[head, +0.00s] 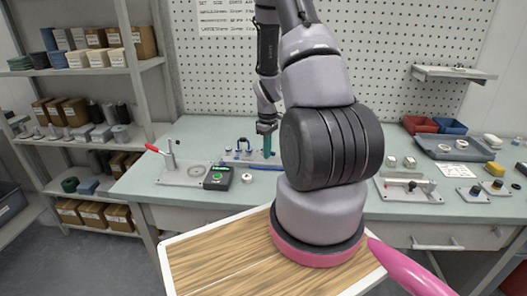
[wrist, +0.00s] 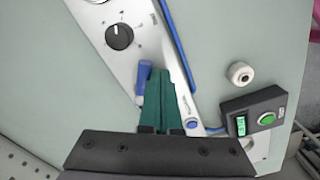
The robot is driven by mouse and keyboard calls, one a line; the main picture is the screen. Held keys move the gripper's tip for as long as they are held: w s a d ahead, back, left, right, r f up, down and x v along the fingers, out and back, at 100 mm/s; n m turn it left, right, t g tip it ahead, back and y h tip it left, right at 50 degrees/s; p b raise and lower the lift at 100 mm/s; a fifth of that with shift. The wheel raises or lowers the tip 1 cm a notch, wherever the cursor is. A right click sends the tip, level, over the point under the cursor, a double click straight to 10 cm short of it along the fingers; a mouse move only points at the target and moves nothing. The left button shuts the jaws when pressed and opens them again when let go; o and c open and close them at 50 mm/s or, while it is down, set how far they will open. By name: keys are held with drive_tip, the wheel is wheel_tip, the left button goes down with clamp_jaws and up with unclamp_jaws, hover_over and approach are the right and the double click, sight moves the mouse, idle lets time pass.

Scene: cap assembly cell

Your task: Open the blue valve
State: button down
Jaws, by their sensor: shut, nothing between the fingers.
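A blue valve handle (wrist: 143,78) stands on a pale metal panel (wrist: 126,58) in the wrist view. My gripper (wrist: 160,72) has green fingers, shut with nothing between them. They lie right beside the blue handle, on its right in that view. I cannot tell whether they touch it. In the head view my gripper (head: 267,150) points down over the panel at the back of the green bench. Small blue parts (head: 243,146) show just left of it there. The base of the handle is partly hidden by the fingers in the wrist view.
A black knob (wrist: 119,37) and a blue button (wrist: 192,125) sit on the panel. A blue tube (wrist: 178,45) runs along its edge. A black box with a green button (head: 218,177), a white round part (head: 247,178) and a red-handled clamp (head: 163,155) stand nearby.

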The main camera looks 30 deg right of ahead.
drive_tip(key=shift+d, duration=0.1)
drive_tip(key=shift+d, duration=0.55)
drive_tip(key=shift+w+d, duration=0.1)
drive_tip(key=shift+d, duration=0.3)
drive_tip(key=shift+s, duration=0.2)
drive_tip(key=shift+r, duration=0.15)
drive_tip(key=shift+r, duration=3.35)
